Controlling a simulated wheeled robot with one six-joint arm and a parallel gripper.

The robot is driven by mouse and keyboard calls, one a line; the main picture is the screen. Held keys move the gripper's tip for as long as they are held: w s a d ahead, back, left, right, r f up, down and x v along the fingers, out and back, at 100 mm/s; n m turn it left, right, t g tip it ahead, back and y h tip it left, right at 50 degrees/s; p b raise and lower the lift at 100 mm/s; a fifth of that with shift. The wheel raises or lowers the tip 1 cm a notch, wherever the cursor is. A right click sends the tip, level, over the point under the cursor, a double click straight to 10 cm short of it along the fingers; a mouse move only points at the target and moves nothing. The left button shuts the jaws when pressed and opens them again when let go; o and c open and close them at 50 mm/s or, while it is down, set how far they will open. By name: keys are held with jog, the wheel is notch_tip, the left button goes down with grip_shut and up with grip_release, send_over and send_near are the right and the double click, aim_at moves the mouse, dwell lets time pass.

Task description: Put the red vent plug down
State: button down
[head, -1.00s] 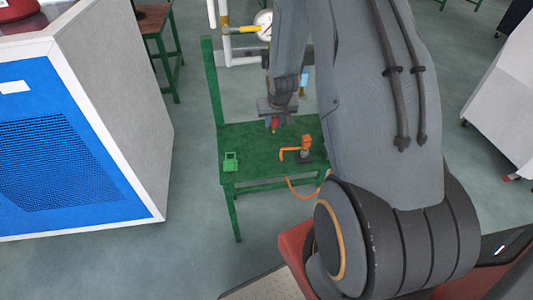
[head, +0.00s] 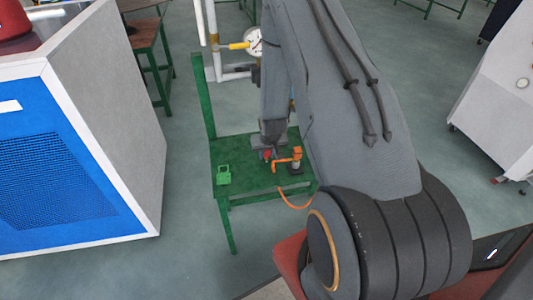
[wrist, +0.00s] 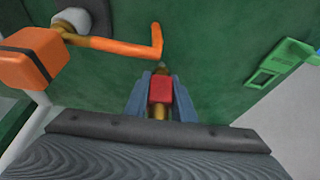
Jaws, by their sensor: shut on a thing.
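My gripper (wrist: 160,86) is shut on the red vent plug (wrist: 160,92), which sits between its two grey-blue fingers. The plug shows a brass-coloured part next to its red body. In the head view the red plug (head: 267,155) is a small patch below my gripper (head: 267,147), low over the green bench top (head: 233,151). I cannot tell whether the plug touches the bench top. My arm hides part of the bench's right and back.
A small green padlock-like piece (head: 223,175) lies at the bench's front left. A blue-fronted cabinet (head: 60,150) stands left. A gauge (head: 254,43) is behind.

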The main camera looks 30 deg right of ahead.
jog(key=shift+f, duration=0.15)
jog(key=c, duration=1.5)
grip_release()
jog(key=shift+r, duration=0.55)
jog(key=b+v, duration=0.2)
jog(key=v, duration=0.9)
jog(key=s+a+r+n+g, duration=0.1)
jog(key=s+a+r, duration=0.4)
jog(key=s, duration=0.1)
jog(key=s+a+r+n+g, duration=0.1)
jog(key=s+a+r, duration=0.5)
jog(key=s+a+r+n+g+y, duration=0.1)
jog(key=s+a+r, duration=0.4)
jog(key=s+r, duration=0.1)
jog(key=shift+s+a, duration=0.25)
jog(key=shift+s, duration=0.4)
